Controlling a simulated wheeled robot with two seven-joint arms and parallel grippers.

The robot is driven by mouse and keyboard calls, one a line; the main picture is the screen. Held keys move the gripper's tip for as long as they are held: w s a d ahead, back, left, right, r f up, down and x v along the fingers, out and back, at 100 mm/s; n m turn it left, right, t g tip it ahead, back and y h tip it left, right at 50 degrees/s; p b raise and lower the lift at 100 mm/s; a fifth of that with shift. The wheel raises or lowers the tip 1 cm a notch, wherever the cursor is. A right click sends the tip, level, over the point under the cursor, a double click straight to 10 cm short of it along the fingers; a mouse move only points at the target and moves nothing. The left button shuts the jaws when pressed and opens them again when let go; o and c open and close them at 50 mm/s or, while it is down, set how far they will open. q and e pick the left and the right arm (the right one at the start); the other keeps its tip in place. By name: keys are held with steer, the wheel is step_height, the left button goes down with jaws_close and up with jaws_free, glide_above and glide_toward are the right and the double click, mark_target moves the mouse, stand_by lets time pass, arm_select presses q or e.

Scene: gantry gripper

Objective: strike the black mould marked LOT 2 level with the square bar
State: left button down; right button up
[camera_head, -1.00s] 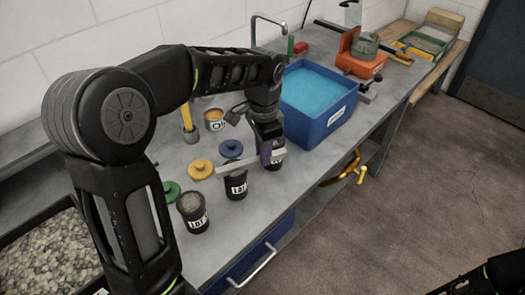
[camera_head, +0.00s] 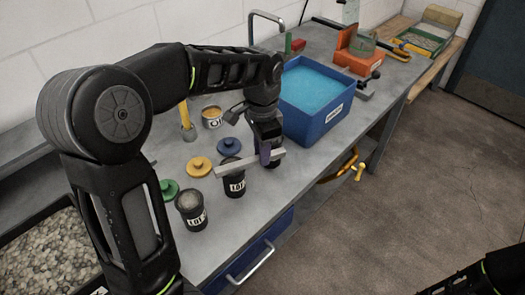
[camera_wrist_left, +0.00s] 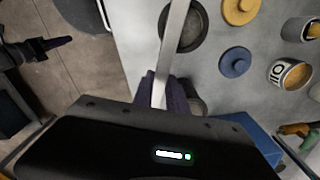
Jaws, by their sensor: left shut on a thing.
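My left gripper (camera_head: 266,153) is shut on the square bar (camera_head: 229,167), a pale metal bar held nearly flat. The bar crosses over the mouth of a black mould (camera_head: 236,187) with a white LOT label; its number is too small to read. The wrist view shows the bar (camera_wrist_left: 175,42) across this mould's round top (camera_wrist_left: 183,27), with grey fill on both sides. I cannot tell whether bar and rim touch. Another black mould (camera_head: 191,211), full of grey material, stands to the left. A third (camera_wrist_left: 195,105) is mostly hidden by my left gripper.
Yellow (camera_head: 199,166), blue (camera_head: 229,146) and green (camera_head: 169,189) lids lie behind the moulds. A blue tub (camera_head: 318,104) stands right of my gripper. The bench's front edge is close to the moulds.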

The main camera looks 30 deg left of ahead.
arm_select(q)
steer(key=shift+w+a, duration=0.25)
steer(key=shift+w+a, duration=0.1)
steer(key=shift+a, duration=0.05)
steer(key=shift+w+a, duration=0.15)
stand_by(0.4)
steer(key=shift+w+a+p, duration=0.3)
steer(key=shift+a+p, duration=0.05)
steer(key=shift+a, duration=0.05)
stand_by(0.6)
steer(key=shift+w+a, duration=0.2)
steer(key=shift+a, duration=0.05)
steer(key=shift+r, duration=0.1)
steer(key=shift+r+p, duration=2.1)
steer(key=shift+r, duration=0.85)
